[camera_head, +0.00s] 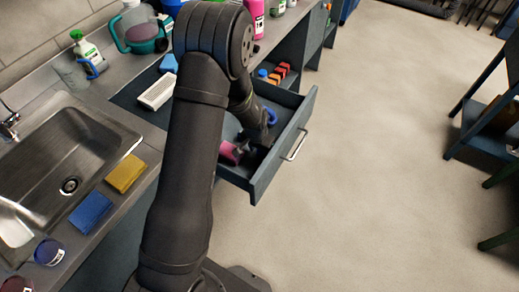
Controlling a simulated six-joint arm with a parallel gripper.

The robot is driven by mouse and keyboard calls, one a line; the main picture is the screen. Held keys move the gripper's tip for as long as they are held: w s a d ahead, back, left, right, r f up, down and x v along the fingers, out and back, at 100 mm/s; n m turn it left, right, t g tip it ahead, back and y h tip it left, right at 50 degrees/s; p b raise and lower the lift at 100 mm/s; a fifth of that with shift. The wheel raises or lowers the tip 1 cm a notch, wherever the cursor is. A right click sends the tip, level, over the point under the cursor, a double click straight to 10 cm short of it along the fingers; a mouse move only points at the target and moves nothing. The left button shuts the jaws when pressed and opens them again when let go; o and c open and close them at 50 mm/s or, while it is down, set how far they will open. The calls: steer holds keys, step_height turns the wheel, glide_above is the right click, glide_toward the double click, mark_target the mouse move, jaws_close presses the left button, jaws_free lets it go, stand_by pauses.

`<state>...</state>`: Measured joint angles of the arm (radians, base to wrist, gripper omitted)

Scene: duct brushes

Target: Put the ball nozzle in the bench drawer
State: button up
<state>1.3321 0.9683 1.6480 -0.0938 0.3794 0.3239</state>
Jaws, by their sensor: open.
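The bench drawer (277,162) is pulled out, its front panel and metal handle facing the floor on the right. My arm reaches over the bench and bends down, with my gripper (258,142) low over or inside the drawer. The gripper is open, but its fingers are dark and small against the dark drawer. A pink item (229,152) lies in the near left part of the drawer, beside the gripper. A blue rounded item (271,116) shows at the far side of the gripper. I cannot tell which item, if any, is the ball nozzle. My arm hides part of the drawer.
A sink (70,150) is on the left, with a yellow sponge (125,173) and a blue sponge (91,212) at its edge. A white tray-like block (157,92) and bottles stand on the bench. Orange items (279,74) sit beyond the drawer.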

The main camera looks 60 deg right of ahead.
step_height(320, 180, up, 12)
steer(key=a, duration=0.1)
steer(key=shift+a, duration=0.4)
stand_by(0.3)
steer(key=f, duration=0.4)
steer(key=d+f, duration=0.1)
steer(key=f, duration=0.3)
steer(key=d+f, duration=0.1)
steer(key=f, duration=0.3)
steer(key=shift+r, duration=0.75)
